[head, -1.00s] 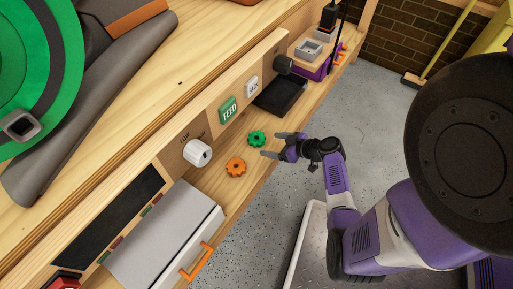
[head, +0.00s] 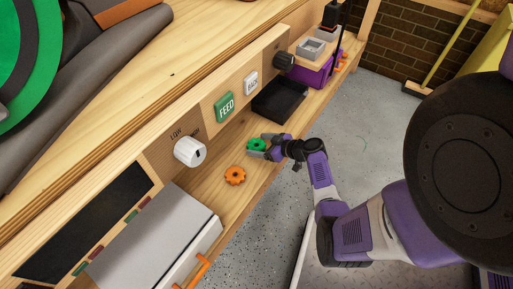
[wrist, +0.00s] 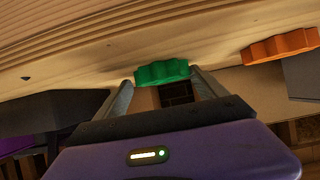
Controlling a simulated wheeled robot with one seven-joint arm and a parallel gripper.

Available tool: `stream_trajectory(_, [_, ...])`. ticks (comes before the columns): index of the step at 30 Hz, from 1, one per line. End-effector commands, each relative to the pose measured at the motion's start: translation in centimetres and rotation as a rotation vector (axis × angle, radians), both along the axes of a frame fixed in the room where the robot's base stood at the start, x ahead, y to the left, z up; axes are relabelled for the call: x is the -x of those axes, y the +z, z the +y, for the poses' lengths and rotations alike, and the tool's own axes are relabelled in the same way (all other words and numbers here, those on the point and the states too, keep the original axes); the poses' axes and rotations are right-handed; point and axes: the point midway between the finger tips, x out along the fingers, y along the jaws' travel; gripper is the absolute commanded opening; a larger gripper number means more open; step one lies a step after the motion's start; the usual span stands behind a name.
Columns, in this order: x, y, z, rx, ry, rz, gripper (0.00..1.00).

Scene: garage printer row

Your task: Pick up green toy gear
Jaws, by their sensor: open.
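The green toy gear (head: 256,144) lies on the wooden shelf, below the FEED button. In the wrist view the green gear (wrist: 162,72) sits at the ends of my two fingers, across the gap between them. My gripper (head: 260,147) is open, with its fingers low over the shelf and reaching to the gear. In the wrist view the fingers of my gripper (wrist: 163,88) stand apart on either side of the gear's near side. I cannot tell whether they touch it.
An orange gear (head: 235,176) lies on the shelf nearby, left of the green one; it also shows in the wrist view (wrist: 282,46). A black tray (head: 279,99) and a purple box (head: 314,72) stand farther right. A white knob (head: 190,152) sticks out of the panel.

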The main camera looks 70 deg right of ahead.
Motion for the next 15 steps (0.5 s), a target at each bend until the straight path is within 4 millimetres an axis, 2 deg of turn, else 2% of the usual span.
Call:
stream_trajectory(3, [0.03,0.06,0.02,0.000,0.000,0.000,0.82])
stream_trajectory(12, [0.06,0.05,0.02,0.000,0.000,0.000,0.23])
stream_trajectory(15, [0.07,0.06,0.03,0.000,0.000,0.000,0.22])
